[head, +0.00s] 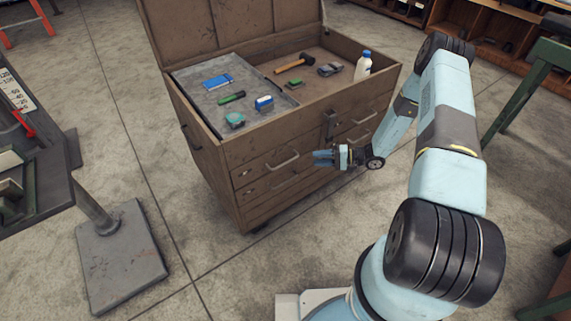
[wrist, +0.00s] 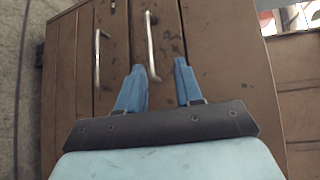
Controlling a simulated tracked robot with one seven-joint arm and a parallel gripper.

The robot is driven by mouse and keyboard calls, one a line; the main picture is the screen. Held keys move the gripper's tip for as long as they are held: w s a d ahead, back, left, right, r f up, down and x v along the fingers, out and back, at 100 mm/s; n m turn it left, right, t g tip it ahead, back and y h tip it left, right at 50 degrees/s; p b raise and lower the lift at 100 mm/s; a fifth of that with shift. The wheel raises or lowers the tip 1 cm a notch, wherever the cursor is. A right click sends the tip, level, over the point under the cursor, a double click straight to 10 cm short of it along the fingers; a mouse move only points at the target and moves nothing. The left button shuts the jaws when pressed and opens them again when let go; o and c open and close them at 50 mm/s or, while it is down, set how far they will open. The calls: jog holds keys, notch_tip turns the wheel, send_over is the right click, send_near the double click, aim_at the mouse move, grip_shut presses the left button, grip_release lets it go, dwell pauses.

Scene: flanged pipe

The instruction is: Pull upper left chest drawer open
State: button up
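The brown wooden chest (head: 228,150) stands with its lid up. Its upper left drawer (head: 262,170) is shut, with a curved metal handle (head: 283,161) on its front. My gripper (head: 318,158) is in front of the chest, to the right of that handle in the head view. In the wrist view, my gripper (wrist: 158,68) is open and empty, its two blue fingers apart. One metal handle (wrist: 151,48) appears between and beyond the fingertips, and another handle (wrist: 97,58) lies to the left. I see no contact with either handle; the exact gap cannot be told.
The chest's open top holds a hammer (head: 294,64), a white bottle (head: 363,66) and several small items. A latch (head: 329,124) and another drawer handle (head: 363,118) are to the right. A workbench on a heavy foot (head: 121,254) stands left; floor between is clear.

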aim_at(286, 163)
jog(key=shift+m+t, duration=0.4)
jog(key=x, duration=0.4)
jog(key=f+x, duration=0.1)
jog(key=x, duration=0.4)
jog(key=f+x, duration=0.1)
jog(key=x, duration=0.4)
jog(key=shift+s+f, duration=0.2)
jog(key=shift+c, duration=0.4)
grip_shut()
